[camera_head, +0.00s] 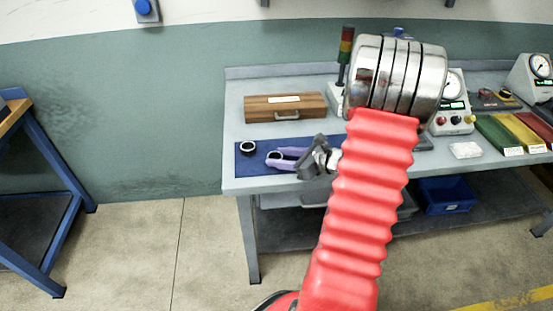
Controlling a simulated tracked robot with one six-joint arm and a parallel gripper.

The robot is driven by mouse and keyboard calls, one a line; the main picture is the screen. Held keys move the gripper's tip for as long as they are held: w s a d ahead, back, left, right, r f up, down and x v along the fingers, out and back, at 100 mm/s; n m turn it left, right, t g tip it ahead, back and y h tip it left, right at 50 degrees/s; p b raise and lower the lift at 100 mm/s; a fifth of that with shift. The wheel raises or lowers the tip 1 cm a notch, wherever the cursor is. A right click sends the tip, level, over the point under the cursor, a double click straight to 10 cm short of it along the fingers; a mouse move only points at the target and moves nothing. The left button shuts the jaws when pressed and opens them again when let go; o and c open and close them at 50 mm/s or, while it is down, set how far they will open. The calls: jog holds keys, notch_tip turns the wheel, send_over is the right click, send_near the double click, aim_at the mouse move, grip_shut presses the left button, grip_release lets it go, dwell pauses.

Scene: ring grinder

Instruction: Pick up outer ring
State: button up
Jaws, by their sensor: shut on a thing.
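A blue mat (246,170) lies on the left front of the grey workbench. My gripper (275,158) comes in from the right over this mat, with its lavender fingers pointing left. The fingers are shut on a small pale ring (275,155), seen at the fingertips; I take it to be the outer ring. I cannot tell whether it touches the mat. A second ring (247,148), dark with a pale inside, lies on the mat to the left, apart from the fingers. My red arm hides part of the bench.
A wooden box (285,107) stands behind the mat. A signal tower (346,48) and a gauge unit (454,105) stand near my arm. Green, yellow and red trays (515,132) lie at the right. A blue bin (447,195) is below. Another blue-framed table (40,200) stands left.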

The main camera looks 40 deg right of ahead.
jog(key=c, duration=0.4)
jog(key=shift+r, duration=0.1)
notch_tip(320, 180, up, 10)
jog(key=shift+f, duration=0.1)
dwell(0.5)
dwell(0.5)
